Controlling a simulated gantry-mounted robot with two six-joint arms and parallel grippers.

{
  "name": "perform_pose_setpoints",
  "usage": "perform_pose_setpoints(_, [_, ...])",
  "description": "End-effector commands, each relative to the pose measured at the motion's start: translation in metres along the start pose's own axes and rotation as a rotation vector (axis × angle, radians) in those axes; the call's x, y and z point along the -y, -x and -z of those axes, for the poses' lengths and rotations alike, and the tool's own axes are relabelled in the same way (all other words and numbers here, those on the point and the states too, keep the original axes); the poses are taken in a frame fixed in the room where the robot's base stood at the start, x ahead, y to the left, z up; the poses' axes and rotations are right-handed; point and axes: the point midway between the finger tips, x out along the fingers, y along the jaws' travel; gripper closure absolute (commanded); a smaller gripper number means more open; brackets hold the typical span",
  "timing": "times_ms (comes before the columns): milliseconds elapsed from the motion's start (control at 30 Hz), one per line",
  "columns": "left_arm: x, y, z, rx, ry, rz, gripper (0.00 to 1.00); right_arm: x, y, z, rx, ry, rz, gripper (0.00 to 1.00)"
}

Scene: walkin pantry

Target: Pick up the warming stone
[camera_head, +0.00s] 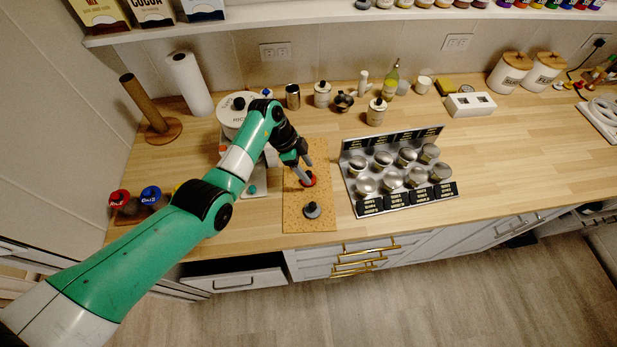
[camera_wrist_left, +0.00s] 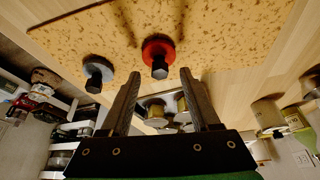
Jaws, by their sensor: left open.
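No label marks a warming stone, so I cannot tell for certain which item it is. A red disc with a black knob (camera_head: 309,181) lies on a speckled tan board (camera_head: 293,213); it also shows in the left wrist view (camera_wrist_left: 158,50). A grey disc with a black knob (camera_head: 312,211) lies nearer the counter's front edge on the same board, and in the left wrist view (camera_wrist_left: 97,72). My left gripper (camera_head: 306,172) is open at the red disc, partly covering it.
A metal rack (camera_head: 347,183) with several lidded tins stands right of the board. A white canister (camera_head: 232,115) stands behind my arm. Wooden counter (camera_head: 510,155) to the right is clear.

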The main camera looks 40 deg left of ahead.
Motion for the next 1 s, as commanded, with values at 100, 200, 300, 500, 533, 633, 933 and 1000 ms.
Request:
perform_pose_setpoints(100, [-0.001, -0.02, -0.001, 0.001, 0.0, -0.001, 0.37, 0.0, 0.005, -0.005, 0.0, 0.0, 0.0, 0.5])
perform_pose_setpoints(200, [-0.001, -0.024, -0.001, 0.0, 0.0, 0.0, 0.37, 0.0, 0.005, -0.005, 0.0, 0.0, 0.0, 0.5])
perform_pose_setpoints(300, [0.0, -0.024, 0.0, 0.0, 0.0, 0.001, 0.37, 0.0, 0.005, -0.005, 0.0, 0.0, 0.0, 0.5])
perform_pose_setpoints(500, [0.0, -0.023, 0.0, 0.0, 0.0, 0.001, 0.61, 0.0, 0.005, -0.005, 0.0, 0.0, 0.0, 0.5])
perform_pose_setpoints(533, [0.0, -0.023, 0.0, 0.0, 0.0, 0.001, 0.66, 0.0, 0.005, -0.005, 0.0, 0.0, 0.0, 0.5])
perform_pose_setpoints(633, [0.0, -0.023, 0.0, 0.0, 0.0, 0.001, 0.84, 0.0, 0.005, -0.005, 0.0, 0.0, 0.0, 0.5])
perform_pose_setpoints(933, [0.0, -0.023, 0.0, 0.0, 0.0, 0.001, 1.0, 0.0, 0.005, -0.004, 0.0, 0.0, 0.0, 0.5])
perform_pose_setpoints(1000, [0.0, -0.022, 0.0, 0.0, 0.0, 0.001, 1.0, 0.0, 0.004, -0.004, 0.0, 0.0, 0.0, 0.5])
